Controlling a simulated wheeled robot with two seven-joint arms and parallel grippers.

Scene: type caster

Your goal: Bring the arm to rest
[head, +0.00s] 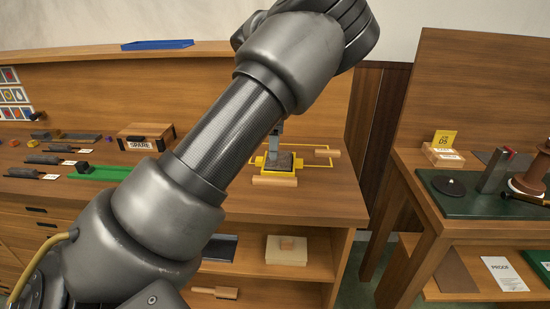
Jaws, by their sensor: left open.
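My left arm crosses the head view from the lower left to the top and hides much of the workbench. Below its wrist a small part of my left gripper (276,131) shows, pointing down over a yellow-framed tool (280,164) with wooden handles on the workbench (312,201). The gripper is open; the arm hides most of it. A dark grey block sits inside the yellow frame. I cannot tell whether the fingertips touch it. My right gripper is not in view.
A box marked SPARE (146,137), a green holder (100,173) and several dark-handled tools lie on the bench's left part. A gap separates the two tables.

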